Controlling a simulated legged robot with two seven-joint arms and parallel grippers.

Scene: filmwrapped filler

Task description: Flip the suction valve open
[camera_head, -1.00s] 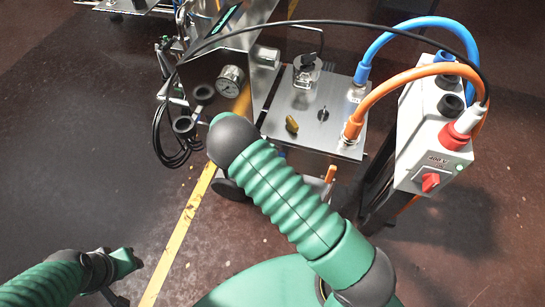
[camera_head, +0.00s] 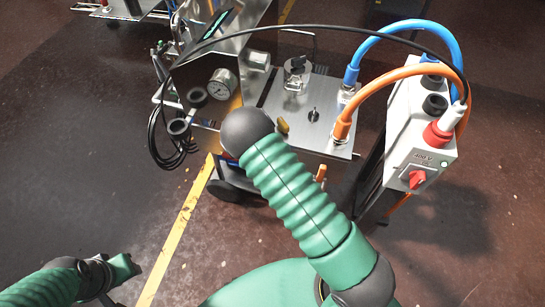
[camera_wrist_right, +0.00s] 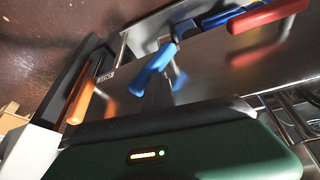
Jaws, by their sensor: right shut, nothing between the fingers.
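In the right wrist view a blue lever handle (camera_wrist_right: 153,68), a red handle (camera_wrist_right: 267,15) and an orange handle (camera_wrist_right: 80,103) show beside steel panels. Which one is the suction valve, I cannot tell. My right gripper (camera_wrist_right: 158,92) is shut and empty, its dark fingers close to the blue handle. Whether they touch it is unclear.
The steel machine top (camera_head: 330,140) carries small switches and thick blue (camera_head: 395,30) and orange (camera_head: 385,85) cables. A pressure gauge (camera_head: 222,82) sits left, with black cables (camera_head: 160,140) hanging near it. A white box (camera_head: 405,135) with a red knob (camera_head: 416,179) stands right. Floor at left is clear.

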